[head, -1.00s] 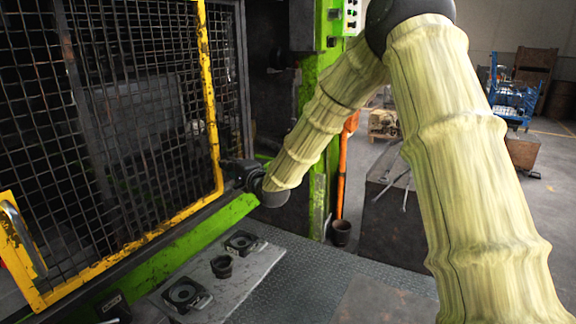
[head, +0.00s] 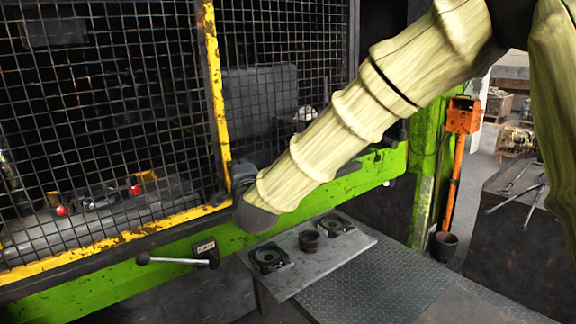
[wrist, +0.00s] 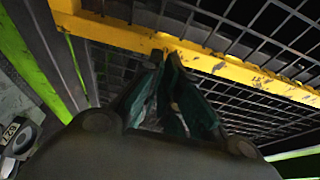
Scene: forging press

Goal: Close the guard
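The guard is a mesh panel in a chipped yellow frame (head: 214,90), covering the left of the press opening in the head view. Its right upright and lower rail meet beside my gripper. My gripper (wrist: 170,56) is at the yellow frame in the wrist view, its dark green finger pads close together and seemingly against the bar. I see no part of the frame between the pads. In the head view the gripper is mostly hidden by my wrist at the upright's lower end.
A bench (head: 359,242) with two dark ring blocks and a small pot stands below the green press rail (head: 368,176). A black-handled lever (head: 172,260) projects at the lower left. An orange post (head: 458,165) and a dark block with tongs stand at right.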

